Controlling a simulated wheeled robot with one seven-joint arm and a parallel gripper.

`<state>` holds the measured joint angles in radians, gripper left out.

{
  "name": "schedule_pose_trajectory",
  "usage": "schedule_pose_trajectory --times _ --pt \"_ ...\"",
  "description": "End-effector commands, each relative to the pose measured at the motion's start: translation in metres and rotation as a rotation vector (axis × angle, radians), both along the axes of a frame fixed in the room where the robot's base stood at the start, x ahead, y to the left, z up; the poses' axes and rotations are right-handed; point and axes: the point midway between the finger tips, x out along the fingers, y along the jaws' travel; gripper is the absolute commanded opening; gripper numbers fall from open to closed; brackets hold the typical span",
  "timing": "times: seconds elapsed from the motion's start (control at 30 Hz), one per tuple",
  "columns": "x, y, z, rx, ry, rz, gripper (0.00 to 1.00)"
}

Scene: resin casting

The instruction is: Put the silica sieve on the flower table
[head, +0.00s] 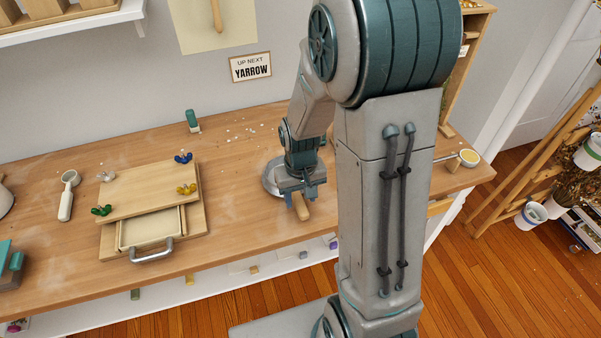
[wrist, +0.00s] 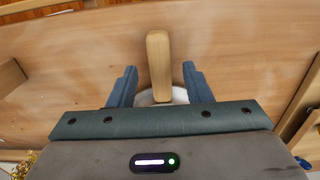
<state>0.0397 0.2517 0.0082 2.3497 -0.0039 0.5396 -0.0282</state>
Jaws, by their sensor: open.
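The silica sieve, a round pale-metal pan (head: 271,180) with a wooden handle (head: 301,206), lies on the wooden table (head: 245,215) with its handle toward the front edge. My gripper (head: 300,194) is above and around the handle, pointing down. In the wrist view the handle (wrist: 159,62) shows between the two blue fingers of my gripper (wrist: 160,72), with a gap on each side. Part of the white round pan (wrist: 160,97) shows beneath the gripper body. The jaws are open and hold nothing. I cannot tell which surface is the flower table.
To the left lies a wooden press (head: 150,190) with coloured wing nuts and a metal drawer handle. A white scoop (head: 68,195) lies farther left. A small green-and-white bottle (head: 192,121) stands at the back. Bare wood surrounds the sieve.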

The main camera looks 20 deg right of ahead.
Motion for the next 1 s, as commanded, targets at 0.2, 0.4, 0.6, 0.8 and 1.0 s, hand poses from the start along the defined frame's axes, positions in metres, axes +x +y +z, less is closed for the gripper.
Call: schedule_pose_trajectory --times 0.2,0.4,0.6,0.8,1.0 --pt "0.001 0.0 0.048 0.0 -0.005 0.0 0.45" --pt "0.001 0.0 0.078 0.0 -0.002 0.0 0.45" --pt "-0.003 0.001 0.094 0.0 -0.012 0.0 0.45" --pt "-0.032 0.005 0.128 -0.003 -0.086 0.0 0.45" --pt "-0.075 0.009 0.159 -0.003 -0.181 -0.003 0.45"
